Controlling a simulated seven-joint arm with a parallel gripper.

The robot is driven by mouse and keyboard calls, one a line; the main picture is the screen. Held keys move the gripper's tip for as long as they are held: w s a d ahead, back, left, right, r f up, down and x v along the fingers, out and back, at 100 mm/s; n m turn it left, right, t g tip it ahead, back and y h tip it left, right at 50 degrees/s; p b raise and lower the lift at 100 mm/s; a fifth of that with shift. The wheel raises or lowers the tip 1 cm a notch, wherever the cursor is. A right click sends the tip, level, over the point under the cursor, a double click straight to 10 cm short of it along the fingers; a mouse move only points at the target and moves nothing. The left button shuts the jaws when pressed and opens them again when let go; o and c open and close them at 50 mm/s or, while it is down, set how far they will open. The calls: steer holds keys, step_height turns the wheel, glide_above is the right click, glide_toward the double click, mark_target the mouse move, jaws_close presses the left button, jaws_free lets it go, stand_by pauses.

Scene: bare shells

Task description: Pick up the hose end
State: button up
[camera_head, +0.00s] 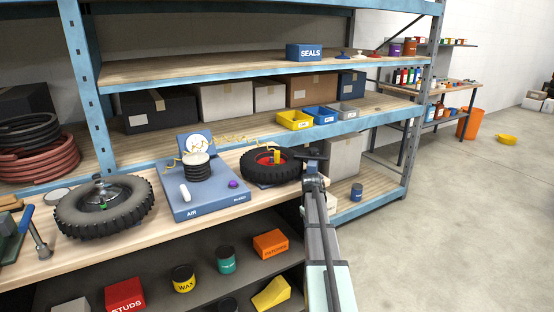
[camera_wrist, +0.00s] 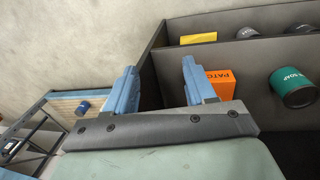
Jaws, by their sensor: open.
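A thin yellow coiled hose (camera_head: 232,138) runs from the blue air station (camera_head: 212,208) toward the small wheel (camera_head: 262,176) with a red hub. A yellow upright piece (camera_head: 277,156) shows at that hub; I cannot tell whether it is the hose end. A white gauge (camera_head: 196,144) and a dark ribbed stack (camera_head: 196,168) stand on the station. My gripper (camera_head: 311,160) is just right of the small wheel, by the bench's right end. In the wrist view my gripper (camera_wrist: 158,75) is open and empty, its two blue fingers apart. The hose is not in the wrist view.
A large tyre (camera_head: 104,207) lies left of the station. The shelf below holds an orange patches box (camera_head: 270,243), also in the wrist view (camera_wrist: 221,83), and a green can (camera_wrist: 294,87). Blue shelving (camera_head: 260,63) stands behind. Open floor (camera_head: 460,220) lies to the right.

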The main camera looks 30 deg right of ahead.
steer(key=w+d+r+t, duration=0.15)
steer(key=d+r, duration=0.35)
steer(key=r, duration=0.7)
steer(key=w+d+r+t, duration=0.15)
steer(key=d+r, duration=0.25)
steer(key=r, duration=0.8)
steer(key=w+a+r, duration=0.4)
steer(key=r, duration=0.3)
steer(key=t+y, duration=0.1)
steer(key=y, duration=0.1)
glide_toward(277, 151)
steer(key=x, duration=0.2)
steer(key=s+x, duration=0.1)
steer(key=x, duration=0.1)
steer(key=shift+w+a+f, duration=0.15)
steer(key=shift+f, duration=0.3)
steer(key=shift+t, duration=0.3)
steer(key=shift+w+x, duration=0.2)
steer(key=shift+x, duration=2.8)
steer(key=shift+r, duration=0.1)
jaws_close()
